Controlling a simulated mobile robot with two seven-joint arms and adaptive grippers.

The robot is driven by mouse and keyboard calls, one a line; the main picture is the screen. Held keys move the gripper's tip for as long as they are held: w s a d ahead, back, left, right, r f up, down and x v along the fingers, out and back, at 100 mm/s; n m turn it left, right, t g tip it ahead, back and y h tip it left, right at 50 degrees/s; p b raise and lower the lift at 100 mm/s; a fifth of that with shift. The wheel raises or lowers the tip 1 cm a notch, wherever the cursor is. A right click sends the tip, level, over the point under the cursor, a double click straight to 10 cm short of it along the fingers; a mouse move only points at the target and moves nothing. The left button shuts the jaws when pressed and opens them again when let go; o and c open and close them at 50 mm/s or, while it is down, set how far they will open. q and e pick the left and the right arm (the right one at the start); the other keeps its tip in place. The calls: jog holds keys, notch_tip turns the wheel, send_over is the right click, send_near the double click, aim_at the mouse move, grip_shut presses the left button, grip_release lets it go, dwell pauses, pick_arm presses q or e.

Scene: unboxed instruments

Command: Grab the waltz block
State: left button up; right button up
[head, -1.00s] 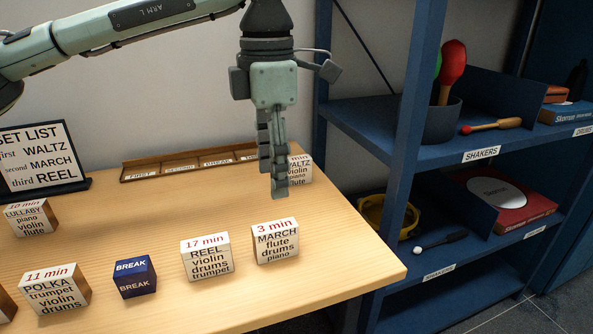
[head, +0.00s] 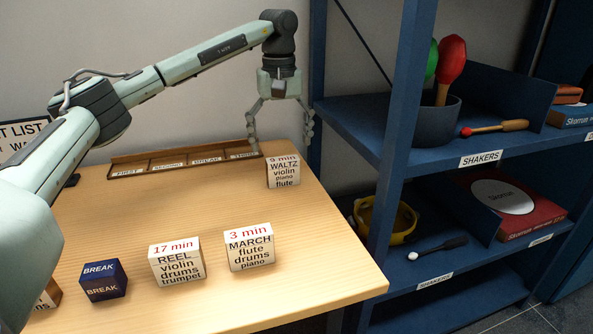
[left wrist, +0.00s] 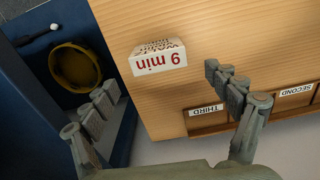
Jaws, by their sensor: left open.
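My left gripper (head: 281,146) is open and empty, with fingers spread wide, above and behind the block. In the left wrist view the two fingers (left wrist: 158,83) show apart, and neither touches the block. My right gripper is in neither view.
The wooden rack (head: 183,168) with labelled slots lies along the wall. March (head: 250,248), reel (head: 177,262) and break (head: 103,281) blocks stand nearer the front. A blue shelf (head: 390,150) rises beside the table's right edge. The set list sign (head: 27,134) is partly hidden by my arm.

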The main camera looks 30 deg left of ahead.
aim_at(283, 159)
pick_arm(q)
jog(key=f, duration=0.7)
jog(key=shift+s+d, duration=0.3)
jog(key=c, duration=0.4)
jog(key=shift+r, duration=0.1)
jog(key=c, duration=0.9)
jog(key=shift+o, duration=0.2)
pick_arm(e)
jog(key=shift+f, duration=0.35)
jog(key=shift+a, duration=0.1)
